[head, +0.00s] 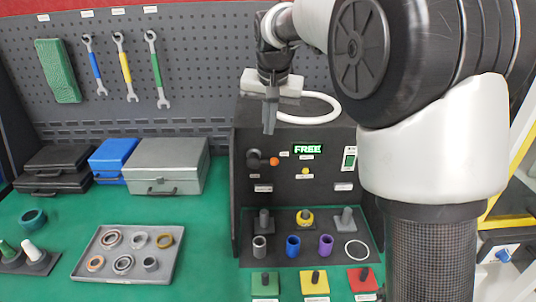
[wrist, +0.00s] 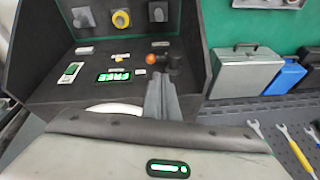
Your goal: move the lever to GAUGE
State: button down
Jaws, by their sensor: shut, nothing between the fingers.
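The lever (head: 263,159) is on the dark front panel of the test box, a black round hub with an orange tip pointing right in the head view. The lever's orange tip (wrist: 151,59) also shows in the wrist view, beside the dark hub. A green display (head: 307,149) to the right of the lever reads FREE; it also shows in the wrist view (wrist: 114,76). My gripper (head: 269,130) is shut and empty, pointing down in front of the panel above the lever. In the wrist view its fingers (wrist: 158,82) end close to the lever; contact cannot be told. The small labels are unreadable.
Below the panel stand several fittings and colored sleeves (head: 293,245). A grey case (head: 166,168) and a tray of rings (head: 84,268) are on the green table to the left. My arm covers the right side.

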notch_tip(320, 180, up, 2)
jog(key=shift+s+a+r+n, duration=0.1)
jog(key=shift+s+n, duration=0.05)
jog(key=shift+n, duration=0.95)
jog(key=x, duration=0.7)
jog(key=b+x, duration=0.1)
jog(key=x, duration=0.6)
jog(key=shift+s+d, duration=0.15)
jog(key=shift+d, duration=0.1)
jog(key=shift+d, duration=0.15)
